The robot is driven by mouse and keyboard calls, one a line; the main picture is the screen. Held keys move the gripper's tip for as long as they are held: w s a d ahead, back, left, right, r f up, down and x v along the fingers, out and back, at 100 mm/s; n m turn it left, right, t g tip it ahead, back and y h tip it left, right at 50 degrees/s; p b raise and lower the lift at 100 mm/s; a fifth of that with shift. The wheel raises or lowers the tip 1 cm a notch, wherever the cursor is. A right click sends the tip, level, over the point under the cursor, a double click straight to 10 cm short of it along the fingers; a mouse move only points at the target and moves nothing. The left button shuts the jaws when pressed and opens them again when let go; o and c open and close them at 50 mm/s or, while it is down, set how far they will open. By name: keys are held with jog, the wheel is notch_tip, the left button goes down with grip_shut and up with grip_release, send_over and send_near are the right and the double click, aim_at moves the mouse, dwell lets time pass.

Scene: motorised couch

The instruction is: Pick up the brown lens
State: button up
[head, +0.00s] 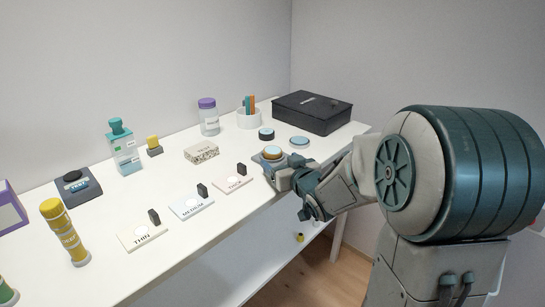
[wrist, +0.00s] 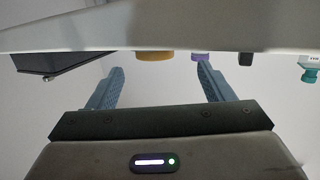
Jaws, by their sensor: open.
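The brown lens (head: 272,153) is a low round piece with a tan-brown rim and a light blue top. It rests near the front edge of the white table (head: 110,275), towards its right end. In the wrist view, which looks upside down, a brown-yellow disc (wrist: 155,56) that looks like this lens shows between the two fingers, beyond their tips. My gripper (head: 280,175) is at the table's front edge, close to the lens, and partly hides its front. In the wrist view my gripper (wrist: 158,80) is open, with nothing between its fingers.
A dark lens (head: 266,134) and a grey-rimmed lens (head: 299,141) lie behind. A black box (head: 312,112), a pen cup (head: 249,118) and a purple-capped jar (head: 209,117) stand further back. The THICK card (head: 234,184) lies left of the lens.

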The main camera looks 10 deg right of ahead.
aim_at(276, 154)
jog(key=x, duration=0.3)
jog(key=b+x, duration=0.1)
jog(key=shift+w+d, duration=0.25)
jog(key=shift+w, duration=0.1)
jog(key=shift+w+a, duration=0.1)
jog(key=shift+w, duration=0.45)
jog(key=c, duration=1.1)
